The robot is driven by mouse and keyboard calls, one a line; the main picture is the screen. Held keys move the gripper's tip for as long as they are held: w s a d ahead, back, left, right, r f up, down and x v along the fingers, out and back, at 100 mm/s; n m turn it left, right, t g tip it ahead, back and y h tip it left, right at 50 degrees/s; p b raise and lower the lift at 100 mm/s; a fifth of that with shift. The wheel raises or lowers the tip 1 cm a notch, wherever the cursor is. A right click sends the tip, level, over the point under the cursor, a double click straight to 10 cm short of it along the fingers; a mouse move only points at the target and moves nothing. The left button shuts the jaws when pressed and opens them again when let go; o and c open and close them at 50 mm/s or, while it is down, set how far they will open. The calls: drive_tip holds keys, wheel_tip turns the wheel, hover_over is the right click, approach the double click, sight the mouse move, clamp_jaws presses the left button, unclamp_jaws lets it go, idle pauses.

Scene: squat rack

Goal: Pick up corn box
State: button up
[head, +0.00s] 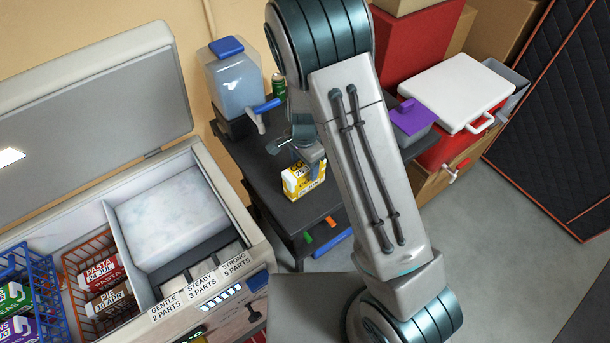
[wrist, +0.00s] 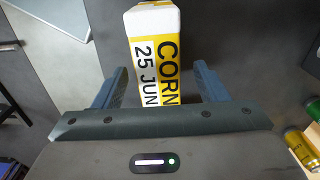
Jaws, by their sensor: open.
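The corn box (head: 303,179) is a white and yellow carton on the dark shelf table, left of my arm in the head view. In the wrist view the corn box (wrist: 157,62) shows its label "CORN 25 JUN" and lies between my two blue fingers. My gripper (wrist: 160,85) is open, with a finger on each side of the box and a visible gap on both sides. In the head view my gripper (head: 305,150) is just above and behind the box, partly hidden by my arm.
The dark table (head: 262,180) also holds a water dispenser (head: 236,80) and a green can (head: 279,85). A purple-lidded tub (head: 411,120) stands right of my arm. An open chest freezer (head: 180,215) with baskets is at left. Grey floor is clear at right.

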drive_tip(key=shift+f+p, duration=0.5)
drive_tip(key=shift+f, duration=1.85)
drive_tip(key=c, duration=1.4)
